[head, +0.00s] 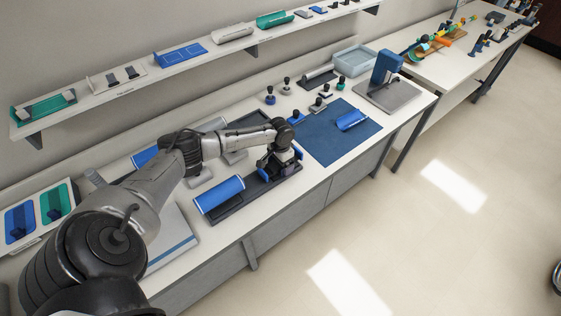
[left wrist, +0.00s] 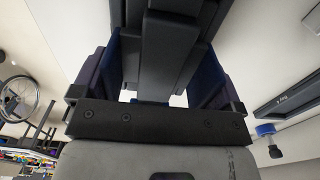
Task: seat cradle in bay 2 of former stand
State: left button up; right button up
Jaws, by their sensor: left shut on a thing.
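The former stand (head: 250,196) is a long dark tray near the front edge of the bench. One blue curved cradle (head: 219,194) lies in its left part. My left gripper (head: 281,165) is over the stand's right part, shut on a blue piece that appears to be the cradle (head: 265,163). Blue shows on both sides of the gripper, and dark blue sides (left wrist: 207,75) show beside the dark fingers in the left wrist view. The gripper hides most of the piece and the bay below; I cannot tell whether it touches the stand. My right gripper is not in view.
A blue mat (head: 325,140) with another blue curved piece (head: 351,119) lies to the right. Several small knobbed tools (head: 287,84) stand behind it. A press-like device (head: 386,80) and a pale blue bin (head: 354,59) are farther back. A wall shelf (head: 205,52) runs behind.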

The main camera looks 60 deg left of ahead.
pick_arm(q)
jog(key=shift+f, duration=0.1)
jog(key=o, duration=0.8)
notch_tip(320, 180, up, 7)
jog(key=p, duration=0.7)
jog(key=shift+p, duration=0.4)
notch_tip(320, 180, up, 14)
dwell(0.7)
